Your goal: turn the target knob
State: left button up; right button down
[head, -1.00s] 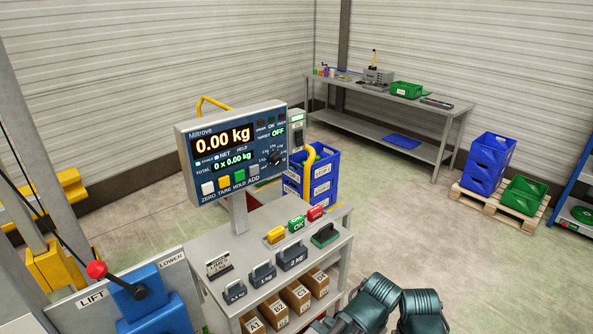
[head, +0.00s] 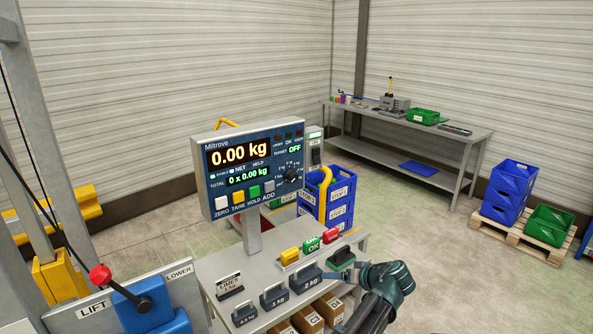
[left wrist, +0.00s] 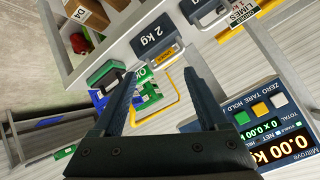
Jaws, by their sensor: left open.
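The target knob (head: 291,174) is a round black dial with a ring of marks, on the right side of the Mitrove scale panel (head: 219,180), under the TARGET display reading OFF. The panel's main display reads 0.00 kg. In the left wrist view, part of the panel (left wrist: 256,125) shows upside down at lower right; the knob does not show there. My left gripper (left wrist: 158,76) is open, with nothing between its fingers. My right gripper is not in view.
Blue crates (head: 338,200) stand behind. A lift lever (head: 100,276) is at left. My dark arm link (head: 385,285) reaches over the bench's right end.

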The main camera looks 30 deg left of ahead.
aim_at(295, 178)
pick_arm(q)
jog(key=w+a+r+n+t+y+p, duration=0.25)
jog(key=w+a+r, duration=0.35)
jog(key=r, duration=0.3)
jog(key=w+a+r+n+t+y+p, duration=0.1)
jog(key=w+a+r+n+y, duration=0.4)
jog(key=r, duration=0.4)
jog(key=shift+m+g+h, duration=0.35)
jog(key=shift+m, duration=0.2)
jog(key=x, duration=1.4)
jog(key=shift+w+a+r, duration=0.15)
jog(key=shift+w, duration=0.2)
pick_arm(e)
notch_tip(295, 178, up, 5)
pick_arm(q)
grip_shut()
